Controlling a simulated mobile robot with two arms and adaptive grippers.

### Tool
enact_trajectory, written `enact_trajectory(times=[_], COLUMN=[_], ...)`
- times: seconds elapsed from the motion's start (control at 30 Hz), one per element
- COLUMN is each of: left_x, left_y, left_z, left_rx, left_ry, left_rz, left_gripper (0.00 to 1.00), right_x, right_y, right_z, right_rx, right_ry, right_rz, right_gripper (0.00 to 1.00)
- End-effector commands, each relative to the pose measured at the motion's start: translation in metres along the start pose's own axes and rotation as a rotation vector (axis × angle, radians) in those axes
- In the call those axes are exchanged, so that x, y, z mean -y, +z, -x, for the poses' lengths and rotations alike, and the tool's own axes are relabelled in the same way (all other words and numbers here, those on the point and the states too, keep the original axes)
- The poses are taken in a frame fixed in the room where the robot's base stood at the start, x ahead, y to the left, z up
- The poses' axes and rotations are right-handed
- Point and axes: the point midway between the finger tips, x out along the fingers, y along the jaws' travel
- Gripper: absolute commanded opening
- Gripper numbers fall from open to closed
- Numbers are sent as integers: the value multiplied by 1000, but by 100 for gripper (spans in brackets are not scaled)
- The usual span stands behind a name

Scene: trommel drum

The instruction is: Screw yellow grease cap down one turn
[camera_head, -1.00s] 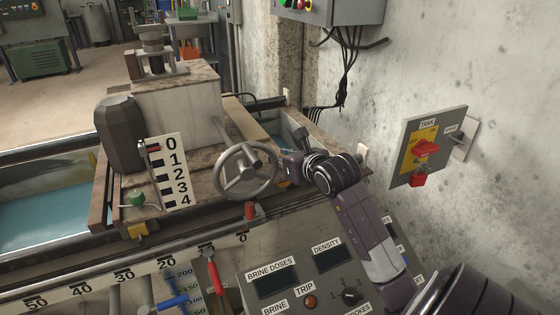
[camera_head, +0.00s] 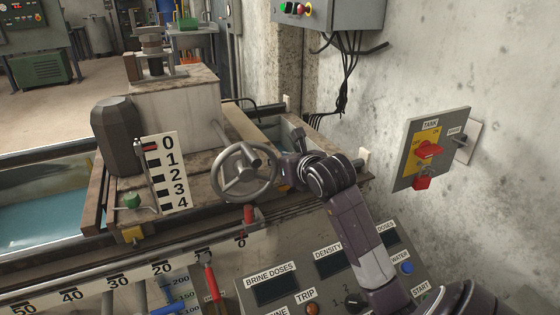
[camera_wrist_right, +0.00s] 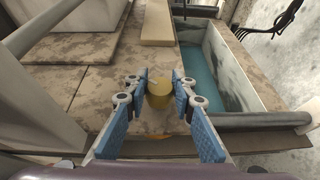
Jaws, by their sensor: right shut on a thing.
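The yellow grease cap (camera_wrist_right: 158,94) is a small round cap at the middle of the right wrist view, above the stained flat top of the machine. My right gripper (camera_wrist_right: 158,86) has its blue-padded fingers on both sides of the cap and is shut on it. In the head view my right gripper (camera_head: 286,172) is just right of the grey handwheel, and the cap is hidden there. My left gripper is in neither view.
The spoked handwheel (camera_head: 245,172) stands close left of my right gripper. A water trough (camera_wrist_right: 204,80) lies right of the cap. The concrete wall (camera_head: 500,60) with the tank switch panel (camera_head: 408,165) bounds the right side. A labelled control panel (camera_head: 285,262) slopes below.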

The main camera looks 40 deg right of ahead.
Motion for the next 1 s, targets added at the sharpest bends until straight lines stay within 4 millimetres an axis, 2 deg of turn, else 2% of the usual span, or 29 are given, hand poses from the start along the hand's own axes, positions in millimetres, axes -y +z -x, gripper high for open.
enact_trajectory(times=[0.3, 0.33, 0.47, 0.77, 0.87, 1.0], left_x=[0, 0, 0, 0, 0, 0], left_y=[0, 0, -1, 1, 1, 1], left_z=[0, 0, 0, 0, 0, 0], left_rx=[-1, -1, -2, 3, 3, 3], left_ry=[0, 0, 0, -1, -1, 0], left_rz=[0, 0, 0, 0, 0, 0], left_gripper=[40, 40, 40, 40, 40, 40], right_x=[0, 0, 0, 0, 0, 0], right_y=[-1, -1, -1, 0, 0, 0], right_z=[0, 0, 0, 1, 8, 28], right_rx=[-3, -3, -3, -1, -1, 0], right_ry=[0, 0, 0, 0, 0, 1], right_rz=[0, 0, 0, 0, 0, 2], right_gripper=[0, 27, 41, 42, 42, 42])
